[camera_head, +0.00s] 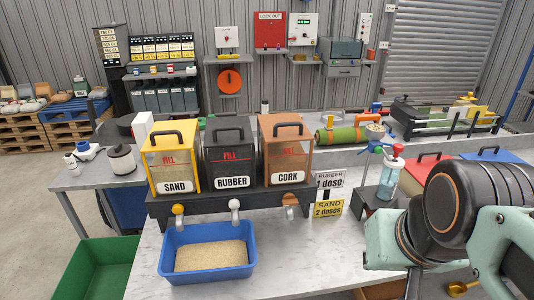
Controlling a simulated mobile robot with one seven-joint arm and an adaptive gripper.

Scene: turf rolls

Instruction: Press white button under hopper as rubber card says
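The rubber hopper (229,150) is black with a handle and stands between the yellow sand hopper (172,160) and the brown cork hopper (285,150). The white button (234,205) sticks out below the rubber hopper, above the blue tray. The rubber card (330,179) is white and reads "RUBBER 1 dose". Below it a yellow sand card (328,207) reads "SAND 2 doses". The blue tray (208,280) stands under the sand and rubber hoppers with pale sand-coloured grains in it. My arm fills the lower right, well to the right of the button. I see no gripper fingertips.
A yellow knob (178,209) is under the sand hopper and a brown one (290,200) under the cork hopper. A pump bottle (389,175) stands right of the cards. A green bin (95,270) is at lower left. The bench right of the tray is clear.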

